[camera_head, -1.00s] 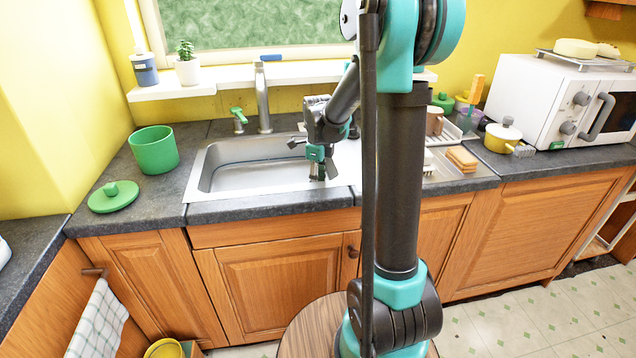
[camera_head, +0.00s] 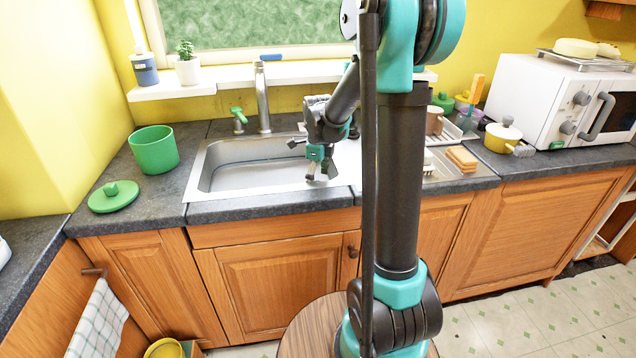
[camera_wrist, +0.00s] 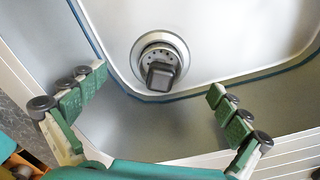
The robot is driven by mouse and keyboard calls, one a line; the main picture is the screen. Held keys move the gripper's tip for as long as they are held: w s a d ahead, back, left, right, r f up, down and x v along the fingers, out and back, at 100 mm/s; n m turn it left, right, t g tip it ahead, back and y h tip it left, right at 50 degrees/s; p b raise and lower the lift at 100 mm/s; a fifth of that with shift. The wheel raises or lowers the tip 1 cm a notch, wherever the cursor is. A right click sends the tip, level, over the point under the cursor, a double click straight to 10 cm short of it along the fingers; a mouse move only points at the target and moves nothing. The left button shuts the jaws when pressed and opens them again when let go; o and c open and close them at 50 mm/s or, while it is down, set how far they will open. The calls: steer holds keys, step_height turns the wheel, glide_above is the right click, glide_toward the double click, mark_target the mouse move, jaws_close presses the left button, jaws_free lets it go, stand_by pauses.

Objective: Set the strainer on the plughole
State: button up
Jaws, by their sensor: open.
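The strainer (camera_wrist: 162,75), a perforated metal disc with a dark square knob, is in the sink basin in the wrist view. It lies at the plughole, inside the plughole's shiny metal rim (camera_wrist: 141,44). I cannot tell whether it sits fully flat. My gripper (camera_wrist: 158,78) is open and empty, its green fingers spread wide on either side and apart from the strainer. In the head view my gripper (camera_head: 320,174) hangs over the right part of the steel sink (camera_head: 232,191); the strainer and plughole cannot be made out there.
A tap (camera_head: 263,100) and a green-handled valve (camera_head: 239,118) stand behind the basin. A green pot (camera_head: 154,150) and green lid (camera_head: 113,196) are on the left counter. Sandwich-like sponges (camera_head: 461,158) lie on the right drainer. Basin walls surround the plughole.

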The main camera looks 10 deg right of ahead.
steer(key=shift+r, duration=0.1)
steer(key=shift+r, duration=3.4)
